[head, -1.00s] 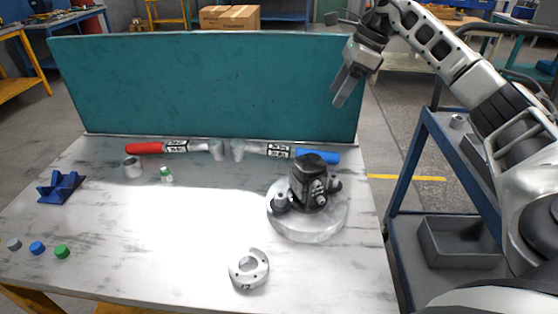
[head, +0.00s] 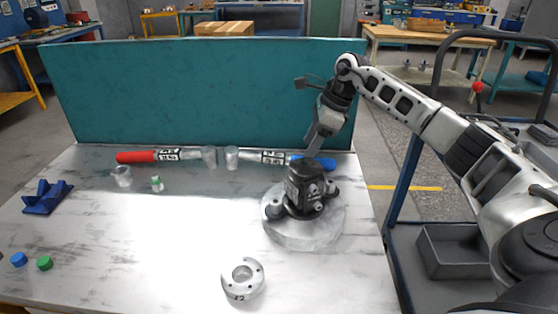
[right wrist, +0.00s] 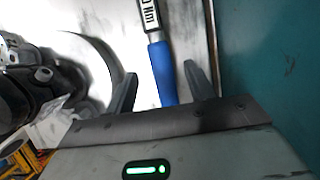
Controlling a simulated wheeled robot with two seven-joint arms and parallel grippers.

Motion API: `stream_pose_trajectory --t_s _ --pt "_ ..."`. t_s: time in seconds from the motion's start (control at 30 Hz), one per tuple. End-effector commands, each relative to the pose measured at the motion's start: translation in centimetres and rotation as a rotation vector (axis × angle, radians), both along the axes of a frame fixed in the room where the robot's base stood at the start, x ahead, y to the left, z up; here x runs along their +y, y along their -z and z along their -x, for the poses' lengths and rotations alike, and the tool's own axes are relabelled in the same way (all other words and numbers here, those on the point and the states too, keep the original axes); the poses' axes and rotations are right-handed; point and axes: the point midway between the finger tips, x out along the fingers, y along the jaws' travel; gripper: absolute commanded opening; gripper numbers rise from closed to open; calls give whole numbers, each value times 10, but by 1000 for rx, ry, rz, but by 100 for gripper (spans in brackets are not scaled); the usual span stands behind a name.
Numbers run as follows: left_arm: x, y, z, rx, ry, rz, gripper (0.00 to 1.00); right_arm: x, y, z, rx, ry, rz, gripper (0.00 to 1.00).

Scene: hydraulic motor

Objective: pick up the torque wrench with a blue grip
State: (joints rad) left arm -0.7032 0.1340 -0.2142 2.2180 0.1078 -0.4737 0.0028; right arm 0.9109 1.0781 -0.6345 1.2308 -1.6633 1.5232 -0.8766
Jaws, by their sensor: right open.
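The torque wrench with a blue grip (head: 328,163) lies along the back of the white table, its head to the left and its blue end to the right. My right gripper (head: 313,145) is open and close to the blue end, in front of the teal panel. Part of the blue grip is hidden behind the gripper in the head view. My left gripper is not in view.
A black hydraulic motor (head: 305,187) on a round light base (head: 300,232) stands just in front of the blue grip. The teal panel (head: 200,90) rises behind. A red-gripped wrench (head: 136,157) lies to the left. The table's front middle is mostly clear, apart from a metal ring (head: 242,280).

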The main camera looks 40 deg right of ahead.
Motion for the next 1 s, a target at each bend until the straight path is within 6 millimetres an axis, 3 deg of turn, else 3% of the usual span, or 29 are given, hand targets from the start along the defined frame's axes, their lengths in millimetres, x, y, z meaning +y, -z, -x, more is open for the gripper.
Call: stream_pose_trajectory --t_s 0.33,0.57,0.77,0.8,1.0 --pt "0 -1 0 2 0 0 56 12 43 -10 2 -1 -2 54" --pt "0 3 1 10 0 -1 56 13 47 -11 1 0 1 54" --pt "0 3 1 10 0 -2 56 13 46 -11 1 0 1 4" --pt "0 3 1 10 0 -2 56 13 46 -11 1 0 1 0" --pt "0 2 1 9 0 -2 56 13 45 -12 -4 0 -1 0"
